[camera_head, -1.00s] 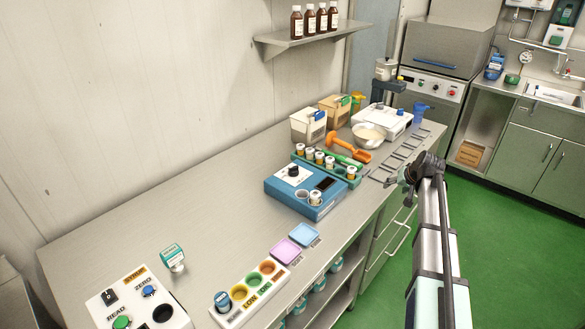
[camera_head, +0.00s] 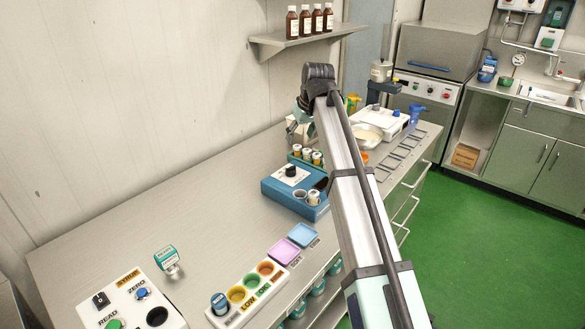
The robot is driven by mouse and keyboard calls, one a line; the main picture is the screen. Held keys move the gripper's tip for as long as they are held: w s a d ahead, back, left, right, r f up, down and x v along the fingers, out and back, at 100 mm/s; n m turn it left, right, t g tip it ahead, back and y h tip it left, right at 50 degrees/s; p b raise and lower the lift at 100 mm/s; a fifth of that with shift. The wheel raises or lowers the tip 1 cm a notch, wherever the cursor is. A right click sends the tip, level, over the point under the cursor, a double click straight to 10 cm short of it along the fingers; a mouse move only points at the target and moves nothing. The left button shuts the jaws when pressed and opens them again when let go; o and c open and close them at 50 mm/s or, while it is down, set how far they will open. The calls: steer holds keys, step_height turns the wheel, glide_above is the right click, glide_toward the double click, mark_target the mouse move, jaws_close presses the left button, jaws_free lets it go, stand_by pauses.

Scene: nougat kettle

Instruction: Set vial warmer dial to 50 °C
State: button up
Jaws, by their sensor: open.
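The vial warmer (camera_head: 284,196) is a blue box on the steel counter. It has a white panel on top with a round black dial (camera_head: 291,171). The dial's setting is too small to read. A white-labelled vial (camera_head: 313,198) stands at its front right, beside a round well. My arm crosses the warmer's right side and hides part of its dark display. My gripper (camera_head: 298,127) is open, small in view, behind and above the warmer and apart from the dial. Its fingers are hard to make out against the things behind.
A green rack of vials (camera_head: 305,156) stands just behind the warmer, partly hidden by my arm. Pink (camera_head: 285,251) and blue (camera_head: 302,235) pads and a holder with coloured wells (camera_head: 248,291) lie in front. The counter left of the warmer is clear.

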mark_target(291, 167)
steer(key=p+x, duration=0.3)
steer(key=x, duration=1.4)
steer(key=shift+s+f+p, duration=0.1)
steer(key=shift+s+p, duration=0.05)
steer(key=shift+p, duration=0.2)
steer(key=c, duration=1.1)
